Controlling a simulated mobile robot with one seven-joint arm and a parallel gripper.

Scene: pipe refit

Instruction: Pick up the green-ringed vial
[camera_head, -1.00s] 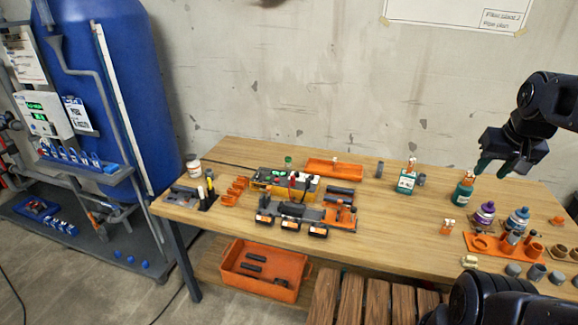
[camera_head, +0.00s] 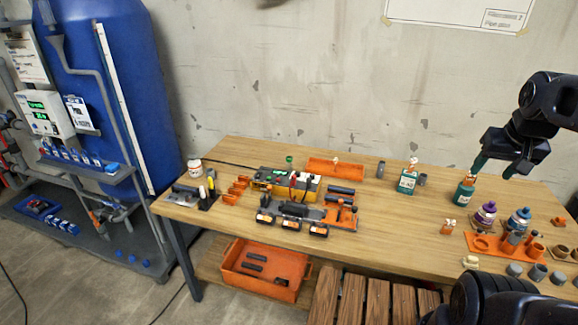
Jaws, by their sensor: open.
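A small upright thing with a green top (camera_head: 289,161) stands near the back of the wooden table, behind the yellow-and-grey holder. It may be the green-ringed vial, but it is too small to make out a ring. My gripper (camera_head: 493,168) is at the right, fingers pointing down, open and empty. It hangs above and a little right of a dark green bottle (camera_head: 464,191) with an orange-and-white top. It is far to the right of the green-topped thing.
The wooden table (camera_head: 400,228) has bare room in its middle. An orange tray (camera_head: 336,168) lies at the back. The yellow-and-grey holder (camera_head: 282,180) stands left of centre. Bottles and an orange rack (camera_head: 484,244) crowd the right end. An orange bin (camera_head: 264,268) sits below.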

